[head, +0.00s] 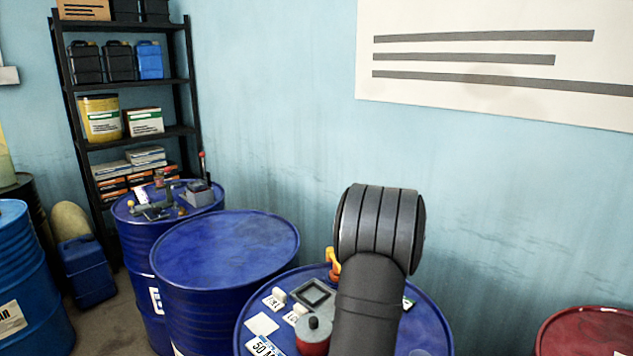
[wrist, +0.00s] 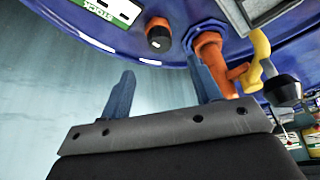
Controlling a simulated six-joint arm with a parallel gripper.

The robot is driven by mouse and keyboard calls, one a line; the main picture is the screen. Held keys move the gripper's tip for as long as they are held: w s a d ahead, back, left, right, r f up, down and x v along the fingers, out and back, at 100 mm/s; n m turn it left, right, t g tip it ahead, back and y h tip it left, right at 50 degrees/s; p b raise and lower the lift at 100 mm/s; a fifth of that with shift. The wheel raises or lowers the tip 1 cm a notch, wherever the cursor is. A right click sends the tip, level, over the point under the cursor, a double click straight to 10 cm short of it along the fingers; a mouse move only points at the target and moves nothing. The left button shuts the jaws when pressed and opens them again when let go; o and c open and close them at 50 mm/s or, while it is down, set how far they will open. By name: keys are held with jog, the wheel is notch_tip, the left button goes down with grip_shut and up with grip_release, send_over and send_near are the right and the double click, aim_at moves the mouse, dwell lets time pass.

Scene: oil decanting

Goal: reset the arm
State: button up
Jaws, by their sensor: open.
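My gripper (wrist: 160,85) shows in the wrist view with its two blue-grey fingers spread apart and nothing between them. In that view a blue drum (wrist: 75,22) fills the top of the picture, with an orange pipe (wrist: 212,62) close behind the right finger. A yellow lever (wrist: 258,60) and an orange knob with a dark end (wrist: 158,34) are nearby. In the head view my arm stands in front of the near blue drum (head: 430,325) and hides part of its top. My gripper's fingers are not visible there.
An empty-topped blue drum (head: 225,245) stands to the left. A shelf (head: 125,80) is at the back left; a red drum (head: 585,330) is at right.

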jog(key=x, duration=0.8)
jog(key=shift+f, duration=0.45)
jog(key=shift+w+f, duration=0.25)
jog(key=n, duration=0.2)
jog(key=n+y, duration=0.1)
jog(key=n, duration=0.1)
jog(key=shift+d+r+g+y, duration=0.1)
jog(key=shift+g+y, duration=0.2)
jog(key=s+d+r+m+h, duration=0.1)
jog(key=s+r+m, duration=0.2)
jog(key=r, duration=1.2)
jog(key=shift+s+r+g, duration=0.3)
jog(key=shift+s, duration=1.05)
jog(key=shift+d, duration=0.1)
